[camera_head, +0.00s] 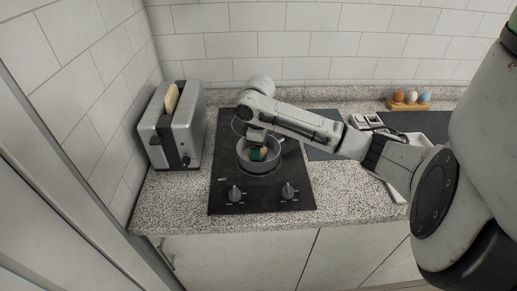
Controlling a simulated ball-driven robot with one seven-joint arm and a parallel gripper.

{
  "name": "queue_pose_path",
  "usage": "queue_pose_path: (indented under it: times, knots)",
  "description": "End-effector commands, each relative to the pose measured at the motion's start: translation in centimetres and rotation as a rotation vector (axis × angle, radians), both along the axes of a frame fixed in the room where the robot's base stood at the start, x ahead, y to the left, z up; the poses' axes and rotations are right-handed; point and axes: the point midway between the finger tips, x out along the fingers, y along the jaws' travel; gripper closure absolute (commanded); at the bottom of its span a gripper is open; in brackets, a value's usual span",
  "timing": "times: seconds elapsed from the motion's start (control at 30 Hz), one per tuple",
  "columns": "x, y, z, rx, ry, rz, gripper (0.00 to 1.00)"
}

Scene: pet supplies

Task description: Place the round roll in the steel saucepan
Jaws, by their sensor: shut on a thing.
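The steel saucepan (274,166) stands on the black cooktop at the middle of the view. My arm reaches in from the right, and my gripper (257,154) points down inside the saucepan's rim. It is shut on a small tan-brown thing, seemingly the round roll (265,152), only a sliver of which shows beside the fingers. My wrist hides the back of the saucepan. I cannot tell whether the roll touches the pan's bottom.
The black cooktop (260,200) has two knobs at its front. A steel toaster (178,135) with a bread slice stands at the left. An egg holder (408,105) with coloured eggs is at the back right. A white tray (393,188) lies partly behind my arm.

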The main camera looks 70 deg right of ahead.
Motion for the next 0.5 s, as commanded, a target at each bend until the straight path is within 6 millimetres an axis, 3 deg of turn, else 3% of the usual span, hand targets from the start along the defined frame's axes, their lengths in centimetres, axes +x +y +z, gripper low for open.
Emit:
queue_pose_path:
  times: [0.3, 0.33, 0.4, 0.5]
  knots:
    - [0.01, 0.04, -0.43, 0.001, 0.000, 0.000, 0.61]
    - [0.00, 0.01, -0.32, 0.000, 0.000, 0.000, 0.29]
    - [0.00, 0.02, -0.31, 0.000, 0.000, 0.000, 0.22]
    - [0.00, 0.02, -0.30, 0.000, 0.000, 0.000, 0.21]
